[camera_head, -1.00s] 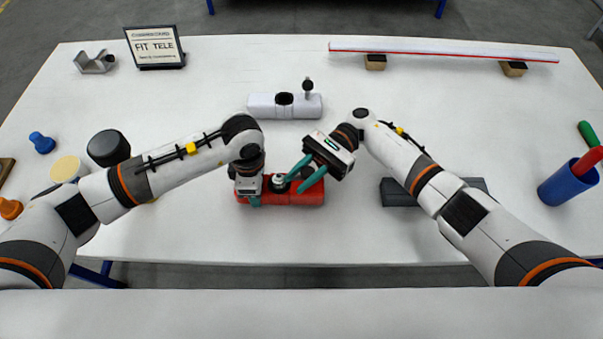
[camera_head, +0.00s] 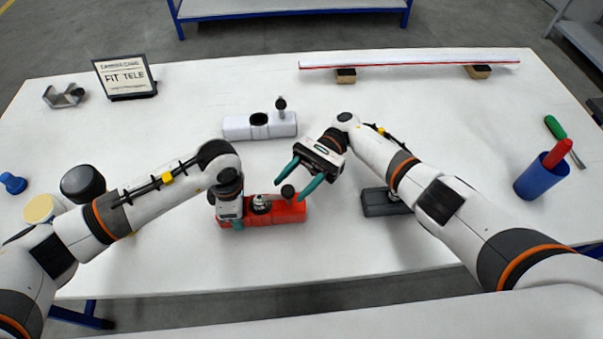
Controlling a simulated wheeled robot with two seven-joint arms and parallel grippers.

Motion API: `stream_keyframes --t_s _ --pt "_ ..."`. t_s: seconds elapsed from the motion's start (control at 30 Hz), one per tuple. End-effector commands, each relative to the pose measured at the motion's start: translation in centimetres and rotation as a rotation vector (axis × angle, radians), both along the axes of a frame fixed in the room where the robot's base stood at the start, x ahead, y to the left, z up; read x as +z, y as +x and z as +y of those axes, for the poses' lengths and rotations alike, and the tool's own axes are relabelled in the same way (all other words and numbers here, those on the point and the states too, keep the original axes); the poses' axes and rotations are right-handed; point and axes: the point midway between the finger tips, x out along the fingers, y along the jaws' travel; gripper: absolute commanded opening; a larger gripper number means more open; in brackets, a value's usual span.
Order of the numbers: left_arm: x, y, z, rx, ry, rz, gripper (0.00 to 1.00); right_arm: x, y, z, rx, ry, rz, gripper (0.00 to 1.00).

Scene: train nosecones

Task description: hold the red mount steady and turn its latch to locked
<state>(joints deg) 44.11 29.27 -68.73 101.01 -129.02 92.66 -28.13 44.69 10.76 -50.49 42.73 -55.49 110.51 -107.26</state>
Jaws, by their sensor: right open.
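The red mount (camera_head: 290,212) lies on the white table in front of me. Its latch has a round silver pivot (camera_head: 261,206) on top and a dark knob (camera_head: 288,191) towards the right. My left gripper (camera_head: 233,223) is down over the mount's left end, with one teal finger against the front face. Its other finger is hidden, so its closure does not show. My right gripper (camera_head: 291,190) is open, above the mount's right part, its teal fingertips on either side of the knob. I cannot tell whether they touch it.
A white mount (camera_head: 238,128) with an upright knob stands behind. A dark grey block (camera_head: 378,203) lies to the right, partly under my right arm. A sign (camera_head: 126,78) and a long rail (camera_head: 410,60) stand at the back.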

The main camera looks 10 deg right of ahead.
Motion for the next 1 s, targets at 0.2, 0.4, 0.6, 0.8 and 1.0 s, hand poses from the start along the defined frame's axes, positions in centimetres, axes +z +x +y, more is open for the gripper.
stream_keyframes --t_s 0.2,0.4,0.6,0.8,1.0 --pt "0.0 0.0 0.0 0.000 -0.001 -0.001 0.24 0.0 1.6 -1.5 0.003 -0.003 0.003 0.48" --pt "0.0 0.0 0.0 0.000 0.000 -0.001 0.24 0.0 2.3 -2.2 -0.001 -0.001 0.000 0.48" --pt "0.0 0.0 0.0 0.000 0.000 -0.001 0.24 0.0 2.3 -2.3 0.000 0.001 -0.001 0.48" --pt "0.0 0.0 0.0 0.000 0.000 -0.001 0.52 0.0 2.3 -2.3 0.000 0.000 0.000 0.48" --pt "0.0 0.0 0.0 0.000 0.000 0.000 0.76 0.0 2.3 -2.3 0.000 0.000 0.000 0.48"
